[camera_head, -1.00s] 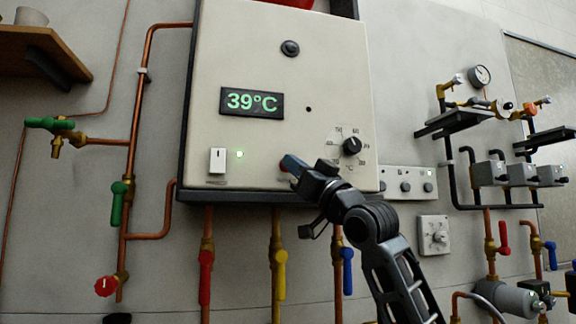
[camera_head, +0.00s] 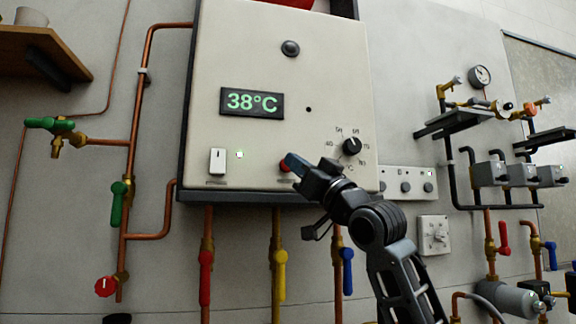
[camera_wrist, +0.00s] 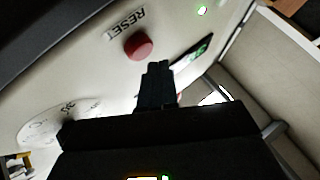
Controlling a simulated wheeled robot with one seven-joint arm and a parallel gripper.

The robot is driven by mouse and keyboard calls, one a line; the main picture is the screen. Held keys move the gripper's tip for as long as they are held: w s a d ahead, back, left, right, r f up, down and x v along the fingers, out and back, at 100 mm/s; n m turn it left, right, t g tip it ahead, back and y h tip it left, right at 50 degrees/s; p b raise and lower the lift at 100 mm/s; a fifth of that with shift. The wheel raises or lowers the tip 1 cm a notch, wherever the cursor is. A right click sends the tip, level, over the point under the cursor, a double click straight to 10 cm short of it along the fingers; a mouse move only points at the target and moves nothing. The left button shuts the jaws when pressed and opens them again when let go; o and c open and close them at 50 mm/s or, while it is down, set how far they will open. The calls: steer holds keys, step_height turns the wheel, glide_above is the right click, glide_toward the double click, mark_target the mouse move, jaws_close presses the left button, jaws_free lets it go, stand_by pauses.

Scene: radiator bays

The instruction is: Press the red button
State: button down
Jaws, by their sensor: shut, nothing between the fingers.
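The red button (camera_head: 285,166) is on the lower front of the white boiler panel (camera_head: 240,50), partly hidden behind my gripper in the head view. In the wrist view the red button (camera_wrist: 138,46) shows whole, beside a label reading RESET. My gripper (camera_head: 290,160) is shut and empty, with its tips just beside the button. In the wrist view the shut fingertips (camera_wrist: 158,68) are close to the right and below the button. A small gap shows between them in that view.
The panel has a display (camera_head: 252,102) reading 38°C, a white rocker switch (camera_head: 217,161), a lit green lamp (camera_head: 239,154) and a black dial (camera_head: 352,146). Pipes with coloured valve handles, such as a yellow one (camera_head: 280,262), hang below the panel.

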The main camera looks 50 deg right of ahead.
steer(key=s+a, duration=0.2)
steer(key=s, duration=0.2)
steer(key=shift+s+a, duration=0.1)
steer(key=shift+a, duration=0.3)
stand_by(0.9)
steer(key=s+a+f+m+g+h+p, duration=0.15)
steer(key=a+f, duration=0.25)
steer(key=f, duration=0.9)
steer(key=s+a+f+m+g+h, duration=0.1)
steer(key=s+a+f+m+g, duration=0.2)
steer(key=f, duration=0.9)
steer(key=a+f+m+h, duration=0.15)
steer(key=a+f, duration=0.35)
steer(key=f, duration=0.8)
steer(key=s+a+f+n+g+y, duration=0.1)
steer(key=s+a+f+g, duration=0.1)
steer(key=s+a+f, duration=0.35)
steer(key=s+a+f+n+g+y, duration=0.1)
steer(key=s+a+f+y, duration=0.15)
steer(key=s+f, duration=0.5)
steer(key=s+a+n+g+y+p, duration=0.1)
steer(key=s+a+n+g+y, duration=0.1)
steer(key=s, duration=1.5)
steer(key=shift+s+a+f+n+g, duration=0.15)
steer(key=shift+s+f+n+g, duration=0.25)
steer(key=shift+n, duration=0.8)
